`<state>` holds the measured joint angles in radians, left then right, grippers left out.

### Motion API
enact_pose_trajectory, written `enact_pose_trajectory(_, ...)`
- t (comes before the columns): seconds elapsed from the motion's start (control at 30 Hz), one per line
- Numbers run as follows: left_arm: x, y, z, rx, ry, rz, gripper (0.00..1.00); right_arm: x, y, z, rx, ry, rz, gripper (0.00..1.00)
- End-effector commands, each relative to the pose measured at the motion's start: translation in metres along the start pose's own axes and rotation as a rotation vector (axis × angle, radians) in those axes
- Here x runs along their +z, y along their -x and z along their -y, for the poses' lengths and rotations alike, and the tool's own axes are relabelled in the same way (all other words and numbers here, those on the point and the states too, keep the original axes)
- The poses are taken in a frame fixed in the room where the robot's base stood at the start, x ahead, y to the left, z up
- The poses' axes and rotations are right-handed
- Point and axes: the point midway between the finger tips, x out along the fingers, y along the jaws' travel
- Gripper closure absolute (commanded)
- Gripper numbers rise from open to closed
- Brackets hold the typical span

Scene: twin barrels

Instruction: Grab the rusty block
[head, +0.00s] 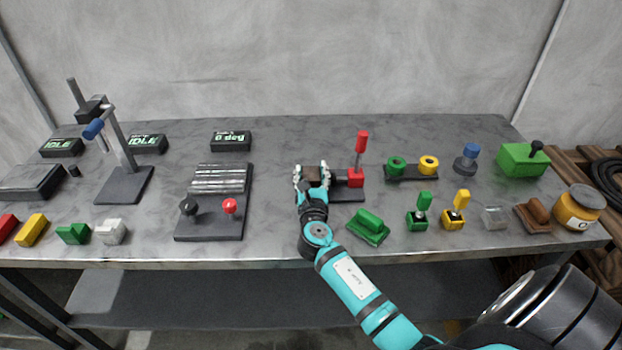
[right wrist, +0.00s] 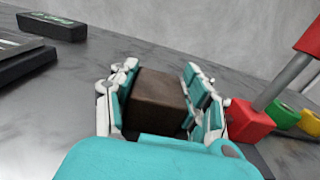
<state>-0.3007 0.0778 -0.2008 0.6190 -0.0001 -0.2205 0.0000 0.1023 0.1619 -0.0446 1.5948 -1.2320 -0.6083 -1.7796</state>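The rusty block (right wrist: 158,100), a dark brown cuboid, sits between the fingers of my right gripper (right wrist: 165,98) in the right wrist view. The left finger is very close to its side, and a narrow gap seems to show at the right finger. In the head view my right gripper (head: 312,174) is over the dark clamp fixture, its fingers spread on both sides of the block, which is mostly hidden there. The fixture has a red jaw block (head: 355,178) and an upright red handle (head: 361,141) just right of the gripper. My left gripper is not in view.
The grey table (head: 290,230) is crowded. Left of the gripper stands a plate with red and black knobs (head: 208,215). A green block (head: 368,225) lies close in front, right of my arm. Green and yellow rings (head: 412,172) stand to the right.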

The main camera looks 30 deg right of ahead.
Motion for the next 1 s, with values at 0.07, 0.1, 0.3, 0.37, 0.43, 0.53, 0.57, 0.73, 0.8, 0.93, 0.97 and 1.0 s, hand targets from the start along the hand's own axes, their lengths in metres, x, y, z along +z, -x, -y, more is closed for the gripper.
enact_pose_trajectory(0.07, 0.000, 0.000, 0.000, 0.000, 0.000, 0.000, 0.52, 0.000, 0.000, 0.000, 0.000, 0.000, 0.000, 0.67)
enact_pose_trajectory(0.1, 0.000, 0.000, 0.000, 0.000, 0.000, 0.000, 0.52, 0.000, 0.000, 0.000, 0.000, 0.000, 0.000, 0.72)
enact_pose_trajectory(0.3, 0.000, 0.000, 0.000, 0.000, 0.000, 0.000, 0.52, 0.000, 0.000, 0.000, 0.000, 0.000, -0.001, 0.98)
enact_pose_trajectory(0.37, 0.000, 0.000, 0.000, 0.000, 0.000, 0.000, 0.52, -0.001, 0.000, 0.000, 0.000, 0.000, -0.001, 1.00)
enact_pose_trajectory(0.43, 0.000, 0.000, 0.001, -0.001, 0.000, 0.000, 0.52, 0.002, 0.000, 0.000, 0.000, -0.001, 0.004, 1.00)
enact_pose_trajectory(0.53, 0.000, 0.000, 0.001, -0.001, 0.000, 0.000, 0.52, 0.002, 0.000, 0.000, 0.000, -0.001, 0.003, 1.00)
enact_pose_trajectory(0.57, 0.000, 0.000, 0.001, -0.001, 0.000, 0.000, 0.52, 0.002, 0.000, 0.000, 0.000, -0.001, 0.003, 1.00)
enact_pose_trajectory(0.73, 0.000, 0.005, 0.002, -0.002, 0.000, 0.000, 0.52, 0.012, 0.000, 0.000, 0.001, -0.001, 0.005, 1.00)
enact_pose_trajectory(0.8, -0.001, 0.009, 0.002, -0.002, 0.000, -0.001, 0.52, 0.024, 0.000, -0.001, 0.001, -0.002, 0.007, 1.00)
enact_pose_trajectory(0.93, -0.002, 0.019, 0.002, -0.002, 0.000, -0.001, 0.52, 0.051, 0.000, 0.000, 0.002, -0.002, 0.009, 1.00)
enact_pose_trajectory(0.97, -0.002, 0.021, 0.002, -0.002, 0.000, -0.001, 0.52, 0.057, 0.000, 0.000, 0.001, -0.002, 0.009, 1.00)
enact_pose_trajectory(1.0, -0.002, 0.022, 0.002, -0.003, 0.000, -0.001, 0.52, 0.064, 0.000, 0.000, 0.001, -0.002, 0.009, 1.00)
